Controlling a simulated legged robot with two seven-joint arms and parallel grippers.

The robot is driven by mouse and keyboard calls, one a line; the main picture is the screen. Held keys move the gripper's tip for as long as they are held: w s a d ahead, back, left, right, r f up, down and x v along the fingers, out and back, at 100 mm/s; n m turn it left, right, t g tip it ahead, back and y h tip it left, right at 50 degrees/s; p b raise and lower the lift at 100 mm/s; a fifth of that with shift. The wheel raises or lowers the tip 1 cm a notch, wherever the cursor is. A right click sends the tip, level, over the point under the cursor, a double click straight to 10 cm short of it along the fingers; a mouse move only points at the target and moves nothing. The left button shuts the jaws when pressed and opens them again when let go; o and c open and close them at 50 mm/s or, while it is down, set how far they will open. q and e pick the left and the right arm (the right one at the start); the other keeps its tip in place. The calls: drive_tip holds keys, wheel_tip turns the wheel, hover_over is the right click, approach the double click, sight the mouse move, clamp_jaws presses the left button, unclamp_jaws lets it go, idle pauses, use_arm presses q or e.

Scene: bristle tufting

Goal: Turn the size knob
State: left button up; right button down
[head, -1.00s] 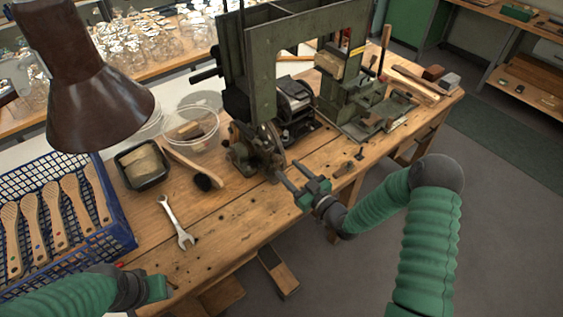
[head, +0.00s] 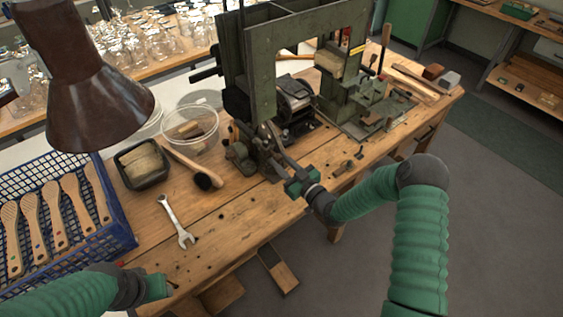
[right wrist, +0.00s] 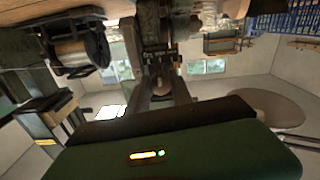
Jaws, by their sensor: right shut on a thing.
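The dark green tufting machine (head: 258,65) stands on the wooden bench, with a small dark mechanism low on its front side. My right gripper (head: 272,142) reaches in from the right and is shut on a small dark part there, apparently the size knob. The fingers and machine parts hide most of the knob, so its marking and angle cannot be read. In the right wrist view the gripper's fingers (right wrist: 162,88) reach up to the dark part. My left gripper (head: 157,289) is low at the bench's front left edge, away from the machine; its jaws are not clear.
A blue crate (head: 118,243) holds several wooden brush handles at left. A wrench (head: 177,222), a black tray (head: 142,164), a clear bowl (head: 192,130) and a brush (head: 192,166) lie on the bench. A brown lamp shade (head: 97,105) hangs at upper left. The bench's front middle is clear.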

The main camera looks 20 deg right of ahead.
drive_tip(key=shift+n, duration=0.3)
drive_tip(key=n+b, duration=0.3)
drive_tip(key=n, duration=0.1)
drive_tip(key=shift+f+b, duration=0.15)
drive_tip(key=shift+b, duration=0.2)
drive_tip(key=shift+n+b, duration=1.9)
drive_tip(key=shift+n, duration=0.3)
drive_tip(key=shift+d, duration=0.1)
drive_tip(key=c, duration=1.1)
unclamp_jaws()
drive_tip(key=shift+c, duration=0.2)
